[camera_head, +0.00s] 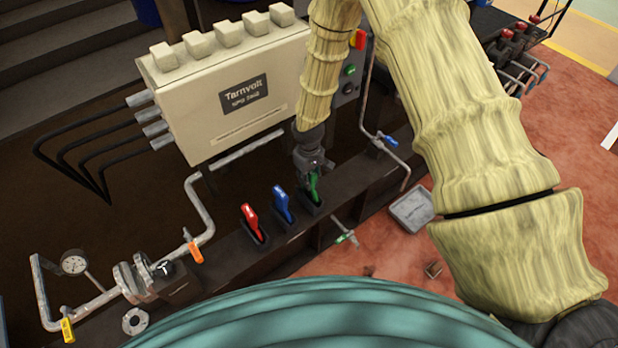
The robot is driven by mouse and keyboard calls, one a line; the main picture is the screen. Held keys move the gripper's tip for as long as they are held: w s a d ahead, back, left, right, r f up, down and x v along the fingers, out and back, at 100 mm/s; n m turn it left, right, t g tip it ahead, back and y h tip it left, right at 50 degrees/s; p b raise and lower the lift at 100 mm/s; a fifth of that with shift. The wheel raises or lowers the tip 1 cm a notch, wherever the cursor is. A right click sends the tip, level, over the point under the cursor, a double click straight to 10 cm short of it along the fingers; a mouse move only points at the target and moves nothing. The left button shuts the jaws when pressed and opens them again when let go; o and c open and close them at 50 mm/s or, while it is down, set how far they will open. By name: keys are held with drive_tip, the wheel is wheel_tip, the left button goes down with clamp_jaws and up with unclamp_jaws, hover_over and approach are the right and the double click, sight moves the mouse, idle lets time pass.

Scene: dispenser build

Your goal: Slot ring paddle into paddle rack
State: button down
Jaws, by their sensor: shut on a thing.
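My gripper (314,172) points down at the dark beam and is shut on a green handle (315,188). The handle's lower end is at a black socket at the right end of a row of three; I cannot tell how deep it sits. A blue handle (283,204) and a red handle (253,222) stand tilted in the sockets to the left. A grey ring (127,314) lies by the pipe flanges at the lower left. I cannot tell from this view which piece is the ring paddle or which is the paddle rack.
A beige Tarnvolt box (215,110) stands behind the beam (350,195). A pipe with a gauge (74,262) and flanges (135,281) runs at left. A grey tray (411,209) lies on the reddish floor at right. A small valve (344,238) juts from the beam's front.

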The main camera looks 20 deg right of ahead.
drive_tip(key=shift+f, duration=0.75)
idle(0.3)
drive_tip(key=c, duration=1.2)
unclamp_jaws()
drive_tip(key=shift+c, duration=0.2)
drive_tip(key=shift+o, duration=0.5)
drive_tip(key=o, duration=0.4)
drive_tip(key=shift+r+p, duration=2.85)
drive_tip(key=shift+r, duration=1.15)
